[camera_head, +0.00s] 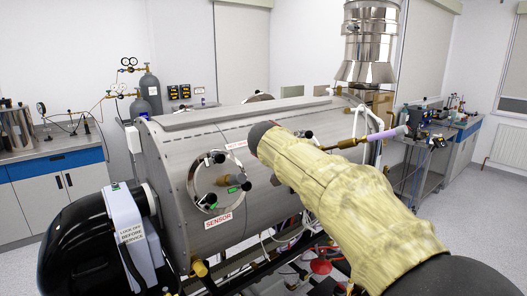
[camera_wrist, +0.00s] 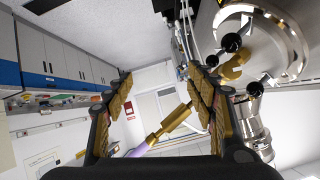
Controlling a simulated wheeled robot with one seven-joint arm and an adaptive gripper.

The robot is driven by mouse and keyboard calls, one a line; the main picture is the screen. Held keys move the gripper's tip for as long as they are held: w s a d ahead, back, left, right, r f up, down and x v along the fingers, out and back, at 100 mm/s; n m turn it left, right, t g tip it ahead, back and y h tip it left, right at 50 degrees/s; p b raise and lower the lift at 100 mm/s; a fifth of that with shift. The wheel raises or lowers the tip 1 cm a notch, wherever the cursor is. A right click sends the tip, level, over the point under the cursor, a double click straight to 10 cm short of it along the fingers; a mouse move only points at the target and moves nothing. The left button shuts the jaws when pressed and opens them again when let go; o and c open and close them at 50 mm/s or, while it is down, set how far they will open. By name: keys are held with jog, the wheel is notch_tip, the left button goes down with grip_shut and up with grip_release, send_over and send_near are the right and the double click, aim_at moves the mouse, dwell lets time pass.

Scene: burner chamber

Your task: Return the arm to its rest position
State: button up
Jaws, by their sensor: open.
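My arm, in a yellowish sleeve with black ends, reaches from the lower right to the middle of the head view, in front of the steel burner chamber (camera_head: 290,122). My gripper (camera_wrist: 160,78) shows in the wrist view, with its two padded fingers spread wide apart. A brass rod with a lilac handle (camera_wrist: 165,130) shows between the fingers in the wrist view; I cannot tell how far beyond them it is. A similar brass and lilac rod (camera_head: 390,134) shows just right of my arm in the head view. My fingers are not visible in the head view.
The chamber's round sensor port (camera_head: 218,182) is left of my arm. A black burner unit (camera_head: 80,240) stands at lower left. A steel flue (camera_head: 369,45) rises behind. Benches stand at left (camera_head: 60,165) and right (camera_head: 462,125). Pipes and cables crowd the space below the chamber.

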jog(key=s+d+f+n+g+y, duration=0.1)
jog(key=s+f+n, duration=0.15)
jog(key=s, duration=0.45)
jog(key=s+d+f+n+y, duration=0.1)
jog(key=s+f+n+y, duration=0.15)
jog(key=s, duration=0.45)
jog(key=s+d+f+n+g+y, duration=0.1)
jog(key=s+d+f+n, duration=0.15)
jog(key=s, duration=0.55)
jog(key=s+a+f+n+y, duration=0.2)
jog(key=s+f, duration=0.4)
jog(key=s, duration=0.3)
jog(key=s+a+f+n+y, duration=0.2)
jog(key=s+a+f+n, duration=0.1)
jog(key=s+f, duration=0.4)
jog(key=s+n, duration=0.1)
jog(key=s, duration=0.2)
jog(key=shift+s+a+f, duration=0.15)
jog(key=shift+a+f, duration=0.05)
jog(key=shift+a, duration=0.1)
jog(key=shift+c, duration=0.3)
